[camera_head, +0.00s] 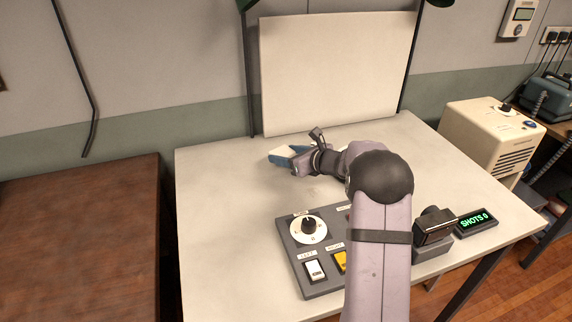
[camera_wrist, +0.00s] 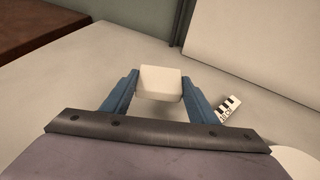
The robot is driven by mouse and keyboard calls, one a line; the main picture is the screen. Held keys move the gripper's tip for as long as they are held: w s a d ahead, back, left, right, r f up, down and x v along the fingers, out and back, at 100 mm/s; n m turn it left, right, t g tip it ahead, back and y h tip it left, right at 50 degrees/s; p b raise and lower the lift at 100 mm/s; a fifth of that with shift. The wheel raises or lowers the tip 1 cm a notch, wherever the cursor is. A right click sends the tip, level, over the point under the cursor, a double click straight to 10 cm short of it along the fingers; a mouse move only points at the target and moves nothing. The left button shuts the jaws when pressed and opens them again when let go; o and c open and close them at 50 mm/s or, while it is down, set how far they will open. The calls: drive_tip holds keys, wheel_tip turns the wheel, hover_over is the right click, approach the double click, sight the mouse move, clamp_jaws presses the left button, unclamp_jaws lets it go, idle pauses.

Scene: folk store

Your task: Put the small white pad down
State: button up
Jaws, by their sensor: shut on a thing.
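The small white pad (camera_wrist: 160,82) sits between the two blue fingers of my gripper (camera_wrist: 160,88) in the wrist view, with a finger against each side. In the head view my gripper (camera_head: 280,158) is over the back left part of the white table (camera_head: 215,200), in front of the upright white board (camera_head: 335,70). My gripper is shut on the pad. The pad's height above the table is hard to tell. In the head view the pad is small and partly hidden by the fingers.
A grey control panel (camera_head: 290,242) with a dial and switches stands at the front, partly behind my arm. A small black-and-white striped card (camera_wrist: 229,108) lies right of my gripper. Bare tabletop lies to the left.

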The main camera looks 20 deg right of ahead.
sight(287, 171)
drive_tip(key=shift+f, duration=1.85)
drive_tip(key=shift+f, duration=0.2)
drive_tip(key=o, duration=1)
drive_tip(key=shift+r, duration=0.1)
drive_tip(key=shift+s+r, duration=0.15)
drive_tip(key=b+v, duration=0.1)
drive_tip(key=v, duration=1)
drive_tip(key=shift+s+d+r+b, duration=0.1)
drive_tip(key=shift+s+d+b, duration=0.1)
drive_tip(key=shift+s+b, duration=0.2)
drive_tip(key=shift+w, duration=0.1)
